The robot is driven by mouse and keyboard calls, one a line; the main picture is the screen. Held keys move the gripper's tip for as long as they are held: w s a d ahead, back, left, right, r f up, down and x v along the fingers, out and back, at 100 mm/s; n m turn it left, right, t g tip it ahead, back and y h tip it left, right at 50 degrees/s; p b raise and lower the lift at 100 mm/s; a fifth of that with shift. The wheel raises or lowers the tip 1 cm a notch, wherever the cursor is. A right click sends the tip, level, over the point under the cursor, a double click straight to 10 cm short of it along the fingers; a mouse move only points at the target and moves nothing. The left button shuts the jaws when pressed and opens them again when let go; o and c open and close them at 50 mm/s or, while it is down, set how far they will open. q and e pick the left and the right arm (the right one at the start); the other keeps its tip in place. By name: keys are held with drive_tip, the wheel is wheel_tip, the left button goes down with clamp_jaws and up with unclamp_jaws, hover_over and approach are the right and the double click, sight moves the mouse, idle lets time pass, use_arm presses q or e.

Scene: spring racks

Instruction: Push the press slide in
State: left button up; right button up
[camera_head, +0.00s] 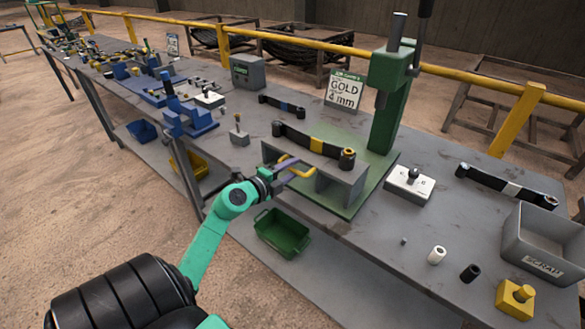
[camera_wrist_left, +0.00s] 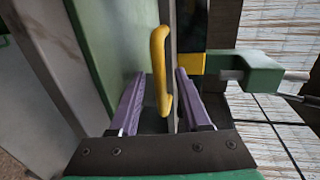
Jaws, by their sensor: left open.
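The green press (camera_head: 386,105) stands on a green base plate (camera_head: 350,207) on the grey bench. Its grey slide (camera_head: 343,186) sits toward the bench's front edge and carries a dark leaf spring (camera_head: 296,136) with a gold band. The slide's yellow handle (camera_head: 301,171) faces my left arm. My left gripper (camera_head: 286,168) is at this handle. In the left wrist view my open purple fingers (camera_wrist_left: 158,88) stand on either side of the yellow handle (camera_wrist_left: 159,60), which looks free of a grip. My right gripper is not in view.
A sign reading GOLD 4 mm (camera_head: 345,92) stands behind the press. A white switch box (camera_head: 409,184), a grey SCRAP bin (camera_head: 545,245) and a yellow button box (camera_head: 515,297) are to the right. A green bin (camera_head: 282,233) sits below the bench top.

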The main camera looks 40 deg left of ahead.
use_arm(q)
drive_tip(key=shift+w, duration=0.15)
clamp_jaws()
drive_tip(key=shift+f, duration=0.1)
idle(1.3)
